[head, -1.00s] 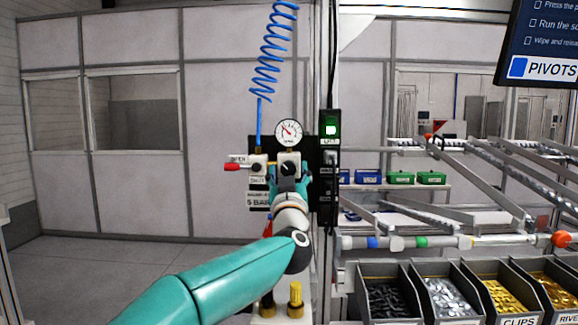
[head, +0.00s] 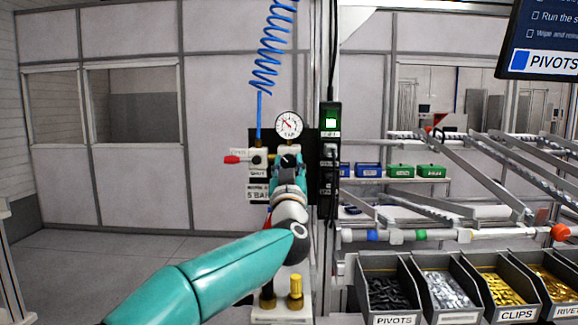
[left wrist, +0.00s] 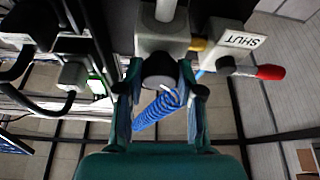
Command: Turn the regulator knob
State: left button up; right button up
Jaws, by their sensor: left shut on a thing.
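The regulator's black knob (left wrist: 160,68) sticks out of a pale regulator body (left wrist: 162,35). In the left wrist view it sits between the two fingers of my left gripper (left wrist: 161,90), which is shut on it. In the head view my left gripper (head: 289,166) covers most of the regulator, just below the round pressure gauge (head: 289,125). The gauge has a white face with a red needle. My right gripper is not in view.
A red-handled valve (head: 232,160) is left of the regulator; its SHUT label (left wrist: 240,40) shows in the wrist view. A coiled blue hose (head: 272,60) hangs above. A black switch box (head: 330,118) with a green light is close on the right. Parts bins (head: 385,320) stand lower right.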

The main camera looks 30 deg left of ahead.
pick_arm(q)
jog(key=shift+r+m, duration=0.1)
jog(key=shift+m, duration=0.2)
jog(key=m+t+h+p, duration=0.1)
jog(key=m+h, duration=0.2)
jog(key=m, duration=0.2)
jog(key=shift+a+p, duration=0.1)
jog(key=shift+p, duration=0.2)
jog(key=m+h+p, duration=0.1)
jog(key=m, duration=0.1)
jog(key=m+h, duration=0.1)
jog(key=m, duration=0.2)
jog(key=shift+s+r+h+p, duration=0.1)
jog(key=shift+h+p, duration=0.2)
jog(key=shift+p, duration=0.05)
jog(key=m+h+p, duration=0.1)
jog(key=m, duration=0.2)
jog(key=m+h+p, duration=0.1)
jog(key=m+p, duration=0.1)
jog(key=m, duration=0.1)
jog(key=shift+m+g+h, duration=0.3)
jog(key=shift+g+h, duration=0.1)
jog(key=shift+m+p, duration=0.45)
jog(key=shift+m, duration=0.55)
jog(key=shift+f, duration=0.2)
jog(key=o, duration=1.1)
jog(key=shift+o, duration=0.2)
jog(key=shift+r, duration=0.1)
